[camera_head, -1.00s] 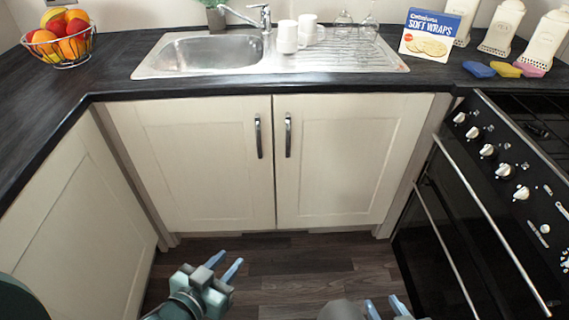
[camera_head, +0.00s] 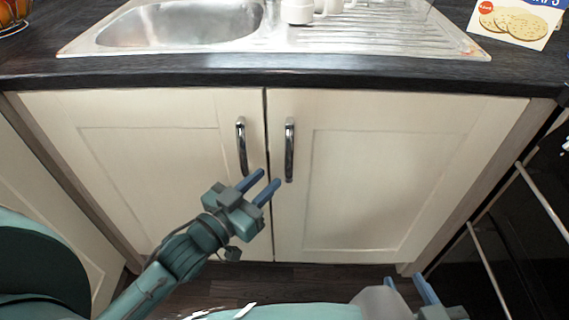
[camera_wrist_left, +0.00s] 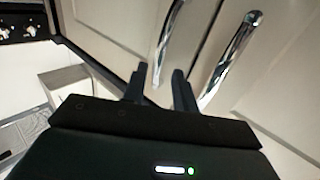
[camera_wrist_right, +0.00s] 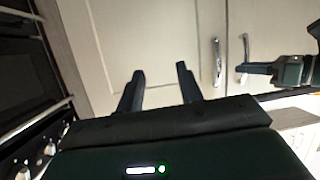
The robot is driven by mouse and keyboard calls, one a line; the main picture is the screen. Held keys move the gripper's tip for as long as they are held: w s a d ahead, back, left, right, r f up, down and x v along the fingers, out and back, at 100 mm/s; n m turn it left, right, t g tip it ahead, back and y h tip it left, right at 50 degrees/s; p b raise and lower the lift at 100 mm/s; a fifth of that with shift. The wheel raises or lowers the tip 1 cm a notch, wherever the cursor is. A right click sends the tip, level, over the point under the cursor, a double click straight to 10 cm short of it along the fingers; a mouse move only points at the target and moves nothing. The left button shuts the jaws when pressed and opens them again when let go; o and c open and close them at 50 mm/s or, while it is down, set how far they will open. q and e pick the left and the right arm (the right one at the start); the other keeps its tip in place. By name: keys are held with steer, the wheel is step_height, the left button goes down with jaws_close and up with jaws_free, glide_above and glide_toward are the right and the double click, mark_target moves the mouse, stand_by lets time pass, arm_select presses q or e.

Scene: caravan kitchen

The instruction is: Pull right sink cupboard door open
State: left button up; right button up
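The right sink cupboard door (camera_head: 365,190) is cream and shut, with an upright chrome handle (camera_head: 290,150) at its left edge. The left door's chrome handle (camera_head: 242,147) stands beside it across a narrow gap. My left gripper (camera_head: 261,183) is open and empty, just below and left of the right door's handle in the head view. In the left wrist view, both handles show beyond its open fingers (camera_wrist_left: 158,76); the left-hand one (camera_wrist_left: 167,42) runs down towards the finger gap. My right gripper (camera_head: 407,280) is open and empty, low at the right; its fingers (camera_wrist_right: 160,72) face the door.
The dark worktop edge (camera_head: 380,76) overhangs the doors, with the steel sink (camera_head: 180,24) above. The black oven (camera_head: 530,225) with its bar handles stands close at the right. Dark floor (camera_head: 300,277) shows below the doors.

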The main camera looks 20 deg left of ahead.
mark_target(285, 163)
arm_select(q)
steer(key=b+x, duration=0.1)
steer(key=x, duration=0.6)
steer(key=shift+w+f, duration=0.1)
steer(key=shift+w, duration=0.05)
steer(key=shift+c, duration=0.2)
jaws_close()
